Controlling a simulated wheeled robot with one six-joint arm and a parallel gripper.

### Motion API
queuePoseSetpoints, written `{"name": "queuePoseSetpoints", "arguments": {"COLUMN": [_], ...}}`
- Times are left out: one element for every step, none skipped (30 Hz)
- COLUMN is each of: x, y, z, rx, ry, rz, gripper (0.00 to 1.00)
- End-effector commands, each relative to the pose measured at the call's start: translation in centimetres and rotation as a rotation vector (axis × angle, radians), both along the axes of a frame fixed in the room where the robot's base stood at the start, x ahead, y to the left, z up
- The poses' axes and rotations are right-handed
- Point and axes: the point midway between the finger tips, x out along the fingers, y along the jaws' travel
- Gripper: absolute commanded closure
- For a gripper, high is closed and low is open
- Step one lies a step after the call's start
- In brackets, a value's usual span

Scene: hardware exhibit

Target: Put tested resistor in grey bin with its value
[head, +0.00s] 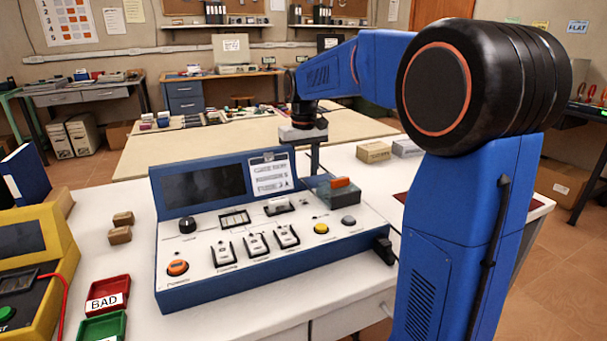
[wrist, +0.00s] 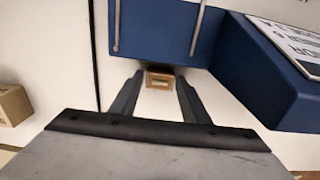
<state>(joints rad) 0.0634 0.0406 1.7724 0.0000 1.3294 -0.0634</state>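My gripper (head: 312,170) is low behind the blue console (head: 170,285), which hides its fingertips in the head view. In the wrist view my gripper (wrist: 160,76) has its two dark fingers apart. A small tan block with a brown centre (wrist: 160,79) shows between the fingertips, against a dark blue part; whether it touches the fingers is unclear. A red bin labelled BAD (head: 107,287) and a green bin (head: 103,327) stand at the front left. I cannot make out a grey bin or a resistor for certain.
Two small brown blocks (head: 121,227) lie left of the console. A yellow instrument (head: 60,255) stands at the left edge. Beige and grey boxes (head: 374,152) sit behind the console. A tan box (wrist: 12,105) is left in the wrist view. White tabletop shows around my gripper.

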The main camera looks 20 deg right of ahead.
Motion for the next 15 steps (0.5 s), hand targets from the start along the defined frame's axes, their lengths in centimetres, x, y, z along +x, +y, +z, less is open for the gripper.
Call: {"name": "queuePoseSetpoints", "arguments": {"x": [0.0,0.0,0.0,0.0,0.0,0.0,0.0,0.0,0.0,0.0,0.0,0.0,0.1,0.1,0.1], "y": [0.0,0.0,0.0,0.0,0.0,0.0,0.0,0.0,0.0,0.0,0.0,0.0,0.0,0.0,0.0], "z": [0.0,0.0,0.0,0.0,0.0,0.0,0.0,0.0,0.1,0.1,0.2,0.4,0.6,0.9,1.4], "rx": [0.000,0.000,0.000,0.000,0.000,0.000,0.000,0.000,0.000,0.000,0.000,0.000,0.000,0.000,0.000], "ry": [0.000,0.000,-0.001,0.000,-0.001,-0.001,-0.001,-0.001,-0.001,-0.001,-0.001,-0.002,-0.002,-0.003,-0.003], "rz": [0.000,0.000,0.000,0.000,0.000,0.000,0.000,0.000,0.000,0.000,0.000,0.000,0.000,0.000,0.000], "gripper": [0.48,0.48,0.48,0.48,0.48,0.48,0.48,0.48,0.48,0.48,0.48,0.48,0.48,0.48,0.48]}}
